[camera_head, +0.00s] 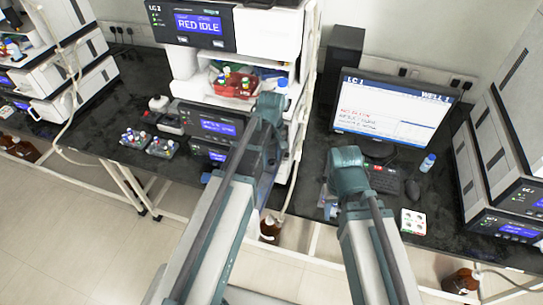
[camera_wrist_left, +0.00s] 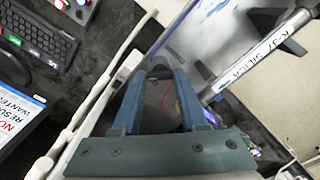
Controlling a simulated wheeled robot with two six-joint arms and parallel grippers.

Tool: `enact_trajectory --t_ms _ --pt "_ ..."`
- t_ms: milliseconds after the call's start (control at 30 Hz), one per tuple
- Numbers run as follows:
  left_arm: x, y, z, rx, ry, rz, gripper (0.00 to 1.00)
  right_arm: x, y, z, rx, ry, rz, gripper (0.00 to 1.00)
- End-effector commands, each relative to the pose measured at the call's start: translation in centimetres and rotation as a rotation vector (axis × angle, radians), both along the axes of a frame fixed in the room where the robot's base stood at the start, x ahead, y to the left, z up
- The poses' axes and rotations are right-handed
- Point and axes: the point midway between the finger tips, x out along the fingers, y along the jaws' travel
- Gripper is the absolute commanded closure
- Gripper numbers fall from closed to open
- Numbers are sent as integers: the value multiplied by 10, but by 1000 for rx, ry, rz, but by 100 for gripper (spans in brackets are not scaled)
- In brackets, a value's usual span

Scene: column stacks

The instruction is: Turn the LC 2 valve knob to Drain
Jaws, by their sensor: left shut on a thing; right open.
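The LC 2 stack (camera_head: 295,48) stands at the centre back in the head view, with a screen reading RED IDLE (camera_head: 200,23). My left arm reaches across its lower front, and its wrist covers part of it. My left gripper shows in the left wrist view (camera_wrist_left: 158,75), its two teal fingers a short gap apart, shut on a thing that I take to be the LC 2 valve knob. The knob itself and its pointer are hidden, so its setting cannot be read. My right gripper (camera_head: 331,205) is open over the bench, left of the keyboard.
A monitor (camera_head: 395,115), a keyboard (camera_head: 390,180) and a blue-capped bottle (camera_head: 427,163) are on the right of the bench. A labelled column (camera_wrist_left: 255,58) runs close beside my left fingers. Vial trays (camera_head: 160,147) stand on the left. A white tube (camera_head: 303,120) runs down the stack.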

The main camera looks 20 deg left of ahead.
Motion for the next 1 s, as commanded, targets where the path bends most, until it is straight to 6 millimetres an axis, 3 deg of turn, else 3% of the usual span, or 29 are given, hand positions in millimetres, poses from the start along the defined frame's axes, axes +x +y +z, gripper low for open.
enact_trajectory --t_ms 400,433,567,1000 --pt "0 0 0 0 0 8 100 0 0 0 0 0 0 50" --pt "0 0 0 0 0 8 54 0 0 0 0 0 0 50" --pt "0 0 0 0 0 7 31 0 0 0 0 0 0 50" --pt "0 0 4 0 0 6 28 0 0 4 0 0 -1 50"
